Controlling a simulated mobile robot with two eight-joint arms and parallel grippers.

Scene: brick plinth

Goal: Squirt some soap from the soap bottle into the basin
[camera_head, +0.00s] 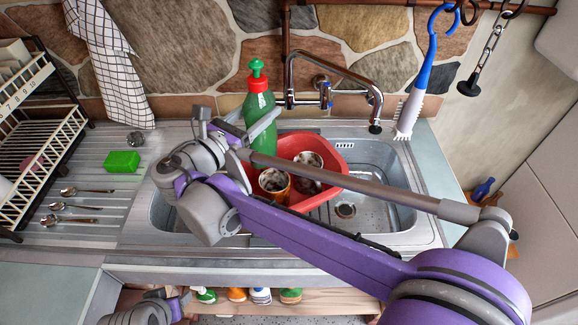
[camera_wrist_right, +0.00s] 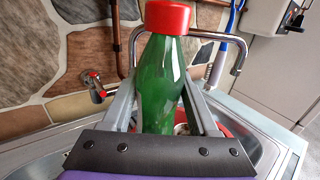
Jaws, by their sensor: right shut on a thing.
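The green soap bottle (camera_head: 259,118) with a red cap stands upright at the back of the sink in the head view. It fills the middle of the right wrist view (camera_wrist_right: 162,85). My right gripper (camera_head: 262,126) is shut on the bottle, with one finger on each side of its body. The basin is a red tub (camera_head: 330,147) in the sink, partly hidden behind my right arm, with two dirty cups (camera_head: 308,172) in it. My left gripper (camera_head: 178,303) is low at the bottom left, only partly in view, and its fingers are unclear.
A chrome faucet (camera_head: 333,72) stands right behind the basin. A blue and white brush (camera_head: 419,80) hangs at the right.

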